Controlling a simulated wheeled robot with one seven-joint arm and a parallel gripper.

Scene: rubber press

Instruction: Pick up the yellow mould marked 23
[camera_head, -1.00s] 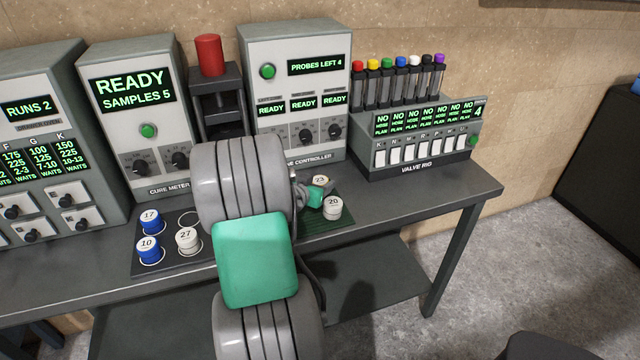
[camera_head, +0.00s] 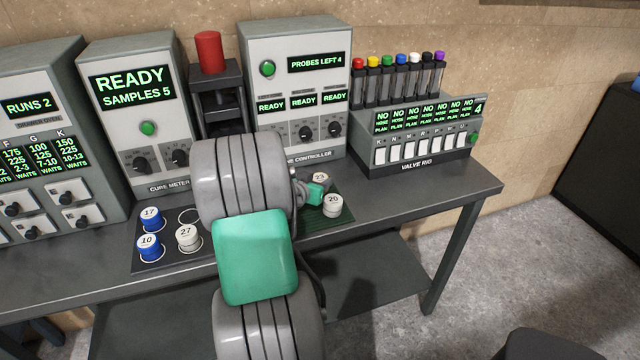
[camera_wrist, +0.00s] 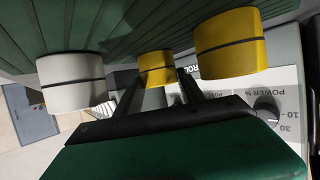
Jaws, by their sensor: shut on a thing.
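The mould marked 23 (camera_head: 320,177) shows its pale numbered top at the right of the bench, just beyond my gripper (camera_head: 313,188). The wrist view looks upside down. There a small yellow mould (camera_wrist: 157,66) sits between the two dark fingers of my gripper (camera_wrist: 160,79), and the jaws are shut on it. No number can be read on it there, but its place fits 23. It is at or very near the ribbed green mat (camera_wrist: 115,25); I cannot tell whether there is a gap.
White mould 20 (camera_head: 333,205) stands close in front of 23; a white mould (camera_wrist: 72,82) and another yellow mould (camera_wrist: 230,40) flank the jaws. Blue moulds 17 (camera_head: 150,219) and 10 (camera_head: 149,247) and white 27 (camera_head: 188,236) are left. The valve rig (camera_head: 417,140) stands behind right.

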